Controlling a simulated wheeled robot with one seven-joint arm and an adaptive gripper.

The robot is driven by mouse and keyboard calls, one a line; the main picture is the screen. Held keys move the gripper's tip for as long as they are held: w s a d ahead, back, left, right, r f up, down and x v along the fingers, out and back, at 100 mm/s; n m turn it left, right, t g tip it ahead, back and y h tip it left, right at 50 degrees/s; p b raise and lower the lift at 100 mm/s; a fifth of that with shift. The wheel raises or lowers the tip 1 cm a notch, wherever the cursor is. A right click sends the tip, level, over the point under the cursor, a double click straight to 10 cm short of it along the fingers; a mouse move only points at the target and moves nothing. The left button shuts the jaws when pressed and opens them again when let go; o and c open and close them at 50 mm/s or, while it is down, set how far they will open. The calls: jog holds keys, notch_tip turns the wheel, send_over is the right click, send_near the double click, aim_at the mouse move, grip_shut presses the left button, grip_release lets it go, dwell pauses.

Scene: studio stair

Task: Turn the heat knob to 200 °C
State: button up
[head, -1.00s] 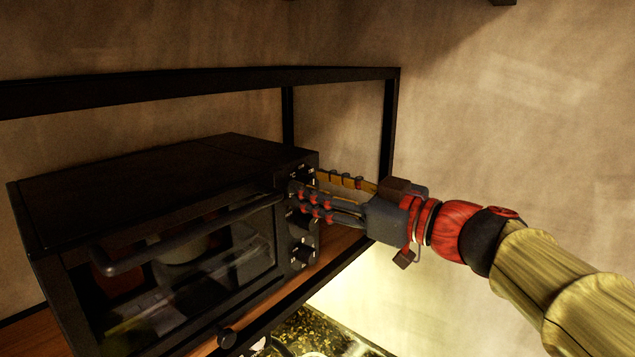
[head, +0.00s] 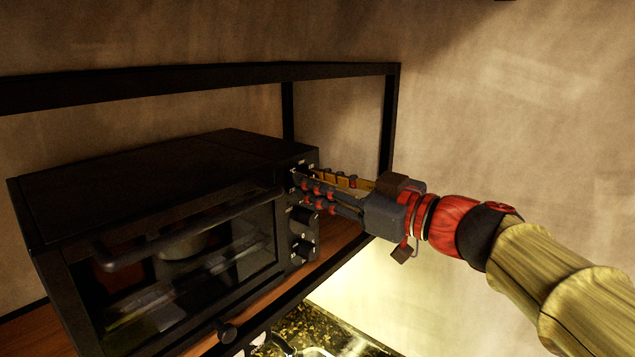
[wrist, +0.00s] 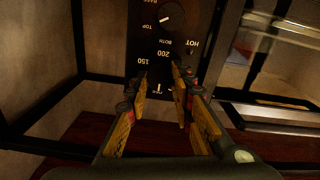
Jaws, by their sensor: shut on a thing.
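The black toaster oven (head: 140,180) stands on a wooden shelf, with its control panel (wrist: 143,40) at its right end. My gripper (head: 299,182) reaches the upper part of this panel from the right. In the wrist view my gripper (wrist: 161,80) has its fingers closed about the dark heat knob (wrist: 159,90), mostly hidden between them. A small pale mark shows there. The printed 150 and 200 appear upside down just beyond the fingertips. I cannot tell the exact setting. The mode knob (wrist: 172,20) is beyond, with TOP and BOTH printed beside it.
A lower knob (head: 304,248) is clear of my fingers. The glass door with its bar handle (head: 190,232) is left of the panel. A black frame post (head: 387,125) stands behind my gripper, and a black rail runs above the oven.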

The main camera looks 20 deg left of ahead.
jog(key=shift+f+m+b, duration=0.1)
jog(key=shift+m+b, duration=0.2)
jog(key=shift+b, duration=0.25)
grip_shut()
jog(key=shift+f+m, duration=0.1)
jog(key=shift+m, duration=17.5)
jog(key=o, duration=1)
grip_release()
